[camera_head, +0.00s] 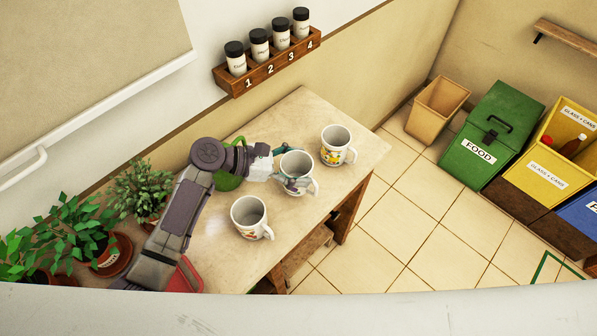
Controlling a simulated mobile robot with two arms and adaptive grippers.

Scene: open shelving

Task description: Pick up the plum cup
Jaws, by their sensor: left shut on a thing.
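Three white printed mugs are on the wooden table (215,250). My left gripper (284,168) reaches in from the left and is shut on the middle mug (297,163). That mug is upright, and its print is partly hidden by the fingers. I cannot tell from the print whether it is the plum cup, or whether its base touches the table. Another mug (333,149) with a yellow print stands to the right, near the table's far end. A third mug (248,214) stands nearer, below my gripper in the view. My right gripper is not in view.
A green object (228,182) is partly behind my left arm. Potted plants (138,189) stand at the left, with a red item (190,276) by my arm. A spice rack (267,72) hangs on the wall. Bins (490,137) stand on the floor at right.

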